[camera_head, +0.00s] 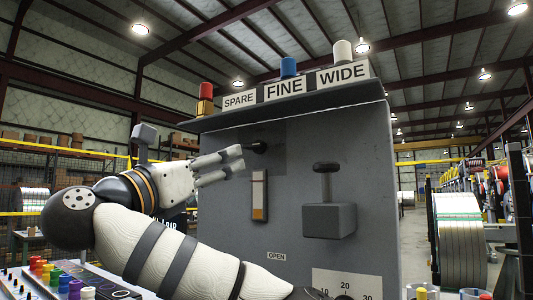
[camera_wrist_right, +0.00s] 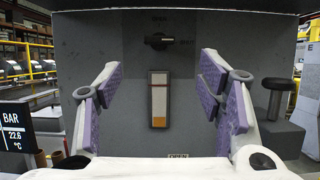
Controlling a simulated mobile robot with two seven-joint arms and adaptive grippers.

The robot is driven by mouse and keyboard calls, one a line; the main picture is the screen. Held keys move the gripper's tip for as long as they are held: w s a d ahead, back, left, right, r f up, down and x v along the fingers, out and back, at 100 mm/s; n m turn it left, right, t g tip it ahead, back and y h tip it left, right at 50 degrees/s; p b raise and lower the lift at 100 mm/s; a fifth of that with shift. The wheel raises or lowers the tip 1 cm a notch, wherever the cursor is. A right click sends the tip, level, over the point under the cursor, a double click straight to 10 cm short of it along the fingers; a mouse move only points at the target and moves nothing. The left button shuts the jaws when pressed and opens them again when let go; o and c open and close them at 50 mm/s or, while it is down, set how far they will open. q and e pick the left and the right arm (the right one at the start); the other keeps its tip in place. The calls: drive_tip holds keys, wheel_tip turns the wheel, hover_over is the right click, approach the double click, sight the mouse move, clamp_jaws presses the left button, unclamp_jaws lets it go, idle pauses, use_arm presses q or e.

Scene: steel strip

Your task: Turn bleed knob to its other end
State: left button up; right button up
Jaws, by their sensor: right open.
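A black knob (camera_wrist_right: 158,41) sits on the upper grey panel (camera_wrist_right: 120,55), with its handle lying about level. A small label stands above it and another to its right; both are too small to read surely. In the head view the knob (camera_head: 259,147) shows just beyond my right gripper (camera_head: 242,158). That gripper is open and empty, its fingers pointing at the panel. In the right wrist view its purple-padded fingers (camera_wrist_right: 157,78) are spread left and right, below the knob and apart from it. My left gripper is out of view.
A strip gauge (camera_head: 259,195) is below the knob. A black-topped lever on a grey block (camera_head: 329,219) juts out to its right. Coloured caps and SPARE, FINE, WIDE signs (camera_head: 285,88) line the top ledge. A dark display (camera_wrist_right: 16,135) stands at left.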

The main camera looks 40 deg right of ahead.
sight(251, 145)
drive_tip(key=x, duration=1)
drive_tip(key=shift+w+d+r, duration=0.1)
drive_tip(key=shift+d+r, duration=0.15)
drive_tip(key=shift+r, duration=0.1)
drive_tip(key=shift+w+d+r, duration=0.15)
drive_tip(key=shift+w+d, duration=0.1)
drive_tip(key=shift+d, duration=0.2)
drive_tip(key=c, duration=1.1)
